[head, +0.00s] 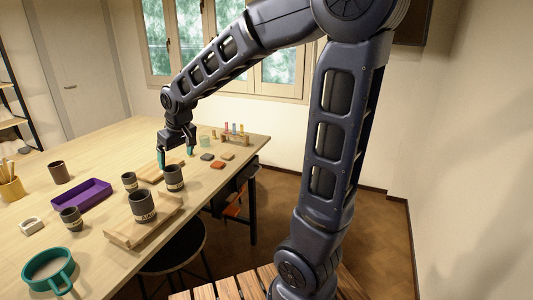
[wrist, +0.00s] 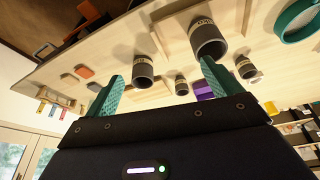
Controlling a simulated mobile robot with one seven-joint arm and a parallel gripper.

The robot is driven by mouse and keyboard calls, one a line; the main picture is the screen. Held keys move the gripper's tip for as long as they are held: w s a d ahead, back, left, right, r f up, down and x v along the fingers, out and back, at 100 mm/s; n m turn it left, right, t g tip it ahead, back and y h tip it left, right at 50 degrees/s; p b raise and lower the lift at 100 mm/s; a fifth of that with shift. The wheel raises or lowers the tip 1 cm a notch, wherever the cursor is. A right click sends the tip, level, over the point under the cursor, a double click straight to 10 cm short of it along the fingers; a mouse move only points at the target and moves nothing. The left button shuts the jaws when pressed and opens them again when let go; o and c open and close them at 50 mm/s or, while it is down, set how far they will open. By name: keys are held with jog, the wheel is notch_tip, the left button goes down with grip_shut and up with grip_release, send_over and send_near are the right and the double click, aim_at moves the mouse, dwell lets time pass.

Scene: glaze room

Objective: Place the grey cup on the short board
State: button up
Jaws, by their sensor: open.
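Several dark grey cups with pale lettered bands stand on the table; which one is meant I cannot tell. The largest cup (head: 143,206) stands on the front wooden board (head: 122,236), and shows in the wrist view (wrist: 208,40). Another cup (head: 174,179) stands on the table just behind that board; it appears between my fingers in the wrist view (wrist: 143,72). A second board (head: 149,178) lies farther back and looks shorter, partly hidden by cups. My gripper (head: 176,154), with teal fingers, is open and empty, above the area by the rear board.
A smaller cup (head: 129,181), a cup (head: 70,218) and a cup (head: 58,172) stand around a purple tray (head: 81,196). A teal pot (head: 48,271) is at the near left. Tiles (head: 217,165) and a small rack (head: 235,139) lie at the far right. A stool (head: 172,250) stands beside the table.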

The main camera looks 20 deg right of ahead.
jog(key=s+d+r+m, duration=0.1)
jog(key=s+d+m, duration=0.1)
jog(key=s+d, duration=0.3)
jog(key=s+d+r+m+t+h, duration=0.1)
jog(key=s+d, duration=0.5)
jog(key=d, duration=0.6)
jog(key=s+d+r+m+h, duration=0.1)
jog(key=s+d+m, duration=0.2)
jog(key=s+d, duration=0.2)
jog(key=d, duration=0.3)
jog(key=shift+s+d+r+m, duration=0.25)
jog(key=shift+d+r+m, duration=0.05)
jog(key=shift+r+m, duration=0.1)
